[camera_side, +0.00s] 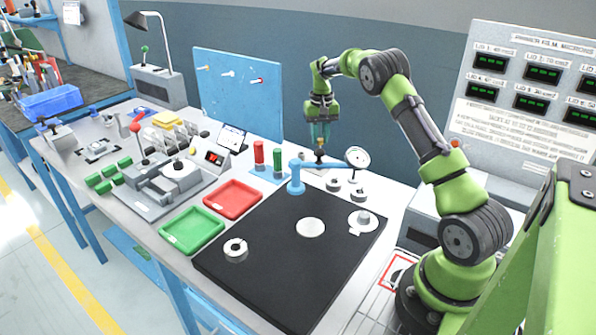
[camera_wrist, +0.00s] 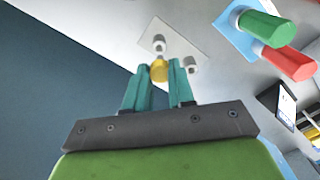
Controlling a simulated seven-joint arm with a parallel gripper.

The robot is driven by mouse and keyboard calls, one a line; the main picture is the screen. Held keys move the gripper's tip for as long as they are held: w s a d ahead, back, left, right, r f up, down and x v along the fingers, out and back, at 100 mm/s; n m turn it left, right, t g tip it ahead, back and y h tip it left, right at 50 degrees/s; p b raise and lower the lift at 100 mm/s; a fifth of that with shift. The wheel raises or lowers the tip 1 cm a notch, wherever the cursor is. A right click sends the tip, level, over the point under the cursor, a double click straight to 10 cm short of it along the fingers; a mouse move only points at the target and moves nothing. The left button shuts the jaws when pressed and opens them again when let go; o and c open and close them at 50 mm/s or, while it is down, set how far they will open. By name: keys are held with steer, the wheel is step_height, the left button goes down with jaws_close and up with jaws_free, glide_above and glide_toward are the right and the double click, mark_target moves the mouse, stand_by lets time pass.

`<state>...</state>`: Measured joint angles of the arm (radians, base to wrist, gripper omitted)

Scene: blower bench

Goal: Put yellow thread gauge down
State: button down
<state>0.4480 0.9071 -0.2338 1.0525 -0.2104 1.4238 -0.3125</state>
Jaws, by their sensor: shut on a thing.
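My gripper (camera_side: 319,143) points down over the back of the bench, behind the black mat. Its two teal fingers also show in the wrist view (camera_wrist: 158,82), shut on the yellow thread gauge (camera_wrist: 159,70). A pale plate (camera_wrist: 178,36) with small light pegs or posts lies beyond the fingertips in the wrist view. I cannot tell whether the gauge touches the plate.
Red (camera_side: 258,152) and green (camera_side: 278,157) handles stand on a blue plate left of my gripper. The black mat (camera_side: 275,265), green tray (camera_side: 192,230) and red tray (camera_side: 233,196) lie nearer.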

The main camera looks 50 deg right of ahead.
steer(key=w+a+r+n, duration=0.2)
steer(key=a+r, duration=0.1)
steer(key=a, duration=0.7)
steer(key=w+a+r+n, duration=0.2)
steer(key=w+a+r, duration=0.1)
steer(key=a, duration=0.8)
steer(key=s+a+r+n, duration=0.15)
steer(key=s+a, duration=0.25)
steer(key=a, duration=0.4)
steer(key=s+a+n, duration=0.3)
steer(key=a, duration=0.5)
steer(key=s+a+f+n, duration=0.1)
steer(key=s+a+n, duration=0.1)
steer(key=s+a, duration=0.55)
steer(key=shift+m, duration=0.35)
steer(key=s+f, duration=0.1)
steer(key=f, duration=0.2)
steer(key=s+d+f, duration=0.1)
steer(key=f, duration=0.2)
steer(key=s+d+f, duration=0.1)
steer(key=f, duration=0.2)
steer(key=shift+s+f, duration=0.15)
steer(key=shift+s, duration=0.2)
steer(key=shift+f, duration=0.45)
